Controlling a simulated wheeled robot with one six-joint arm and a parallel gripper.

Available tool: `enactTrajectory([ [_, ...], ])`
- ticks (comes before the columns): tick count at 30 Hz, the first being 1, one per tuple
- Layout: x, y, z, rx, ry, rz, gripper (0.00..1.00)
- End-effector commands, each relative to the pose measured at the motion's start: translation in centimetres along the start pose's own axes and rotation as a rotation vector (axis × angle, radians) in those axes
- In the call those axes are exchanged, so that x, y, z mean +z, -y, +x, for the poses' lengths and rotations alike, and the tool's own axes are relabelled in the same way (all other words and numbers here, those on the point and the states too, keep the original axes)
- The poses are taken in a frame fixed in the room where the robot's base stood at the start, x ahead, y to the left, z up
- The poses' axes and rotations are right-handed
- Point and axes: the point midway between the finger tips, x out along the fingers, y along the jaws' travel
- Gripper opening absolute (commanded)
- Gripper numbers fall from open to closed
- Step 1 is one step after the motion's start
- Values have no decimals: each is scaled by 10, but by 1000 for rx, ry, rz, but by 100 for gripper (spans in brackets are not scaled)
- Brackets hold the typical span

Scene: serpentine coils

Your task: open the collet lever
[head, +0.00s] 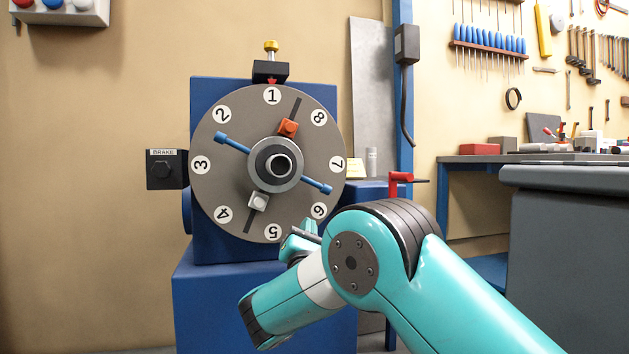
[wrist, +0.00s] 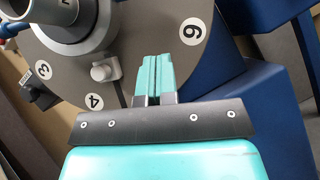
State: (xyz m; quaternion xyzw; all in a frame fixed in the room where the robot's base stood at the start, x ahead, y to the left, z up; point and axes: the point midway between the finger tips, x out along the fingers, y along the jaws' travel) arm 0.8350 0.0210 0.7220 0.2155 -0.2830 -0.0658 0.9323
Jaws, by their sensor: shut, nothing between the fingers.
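A grey numbered dial (head: 225,185) stands upright on a blue machine. A blue bar (head: 238,145) with thick ends crosses it behind the round hub (head: 256,160). A red handle (head: 400,179) with a dark rod stands right of the dial. No label shows which is the collet lever. My gripper (wrist: 152,58) is shut and empty, its teal fingertips in front of the dial's lower part, between labels 4 and 6. In the head view my gripper is partly hidden by my arm. Contact with the dial cannot be told.
An orange block (head: 288,127) and a pale block (head: 258,202) sit on the dial; the pale one also shows beside my fingers in the wrist view (wrist: 103,72). A brake box (head: 164,169) is at left. A grey bench (head: 565,180) stands at right.

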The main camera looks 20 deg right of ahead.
Motion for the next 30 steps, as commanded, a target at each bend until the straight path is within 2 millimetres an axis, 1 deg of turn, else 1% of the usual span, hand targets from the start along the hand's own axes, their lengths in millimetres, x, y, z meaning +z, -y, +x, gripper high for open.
enactTrajectory([
  [1, 6, -3, 9, -1, -1, -2, 0],
  [8, 1, 2, 54, -2, 5, 5, 0],
  [12, 16, 2, 69, -1, 4, 3, 0],
  [18, 26, 1, 80, 0, 1, 3, 0],
  [30, 28, 0, 82, 1, -1, 1, 0],
])
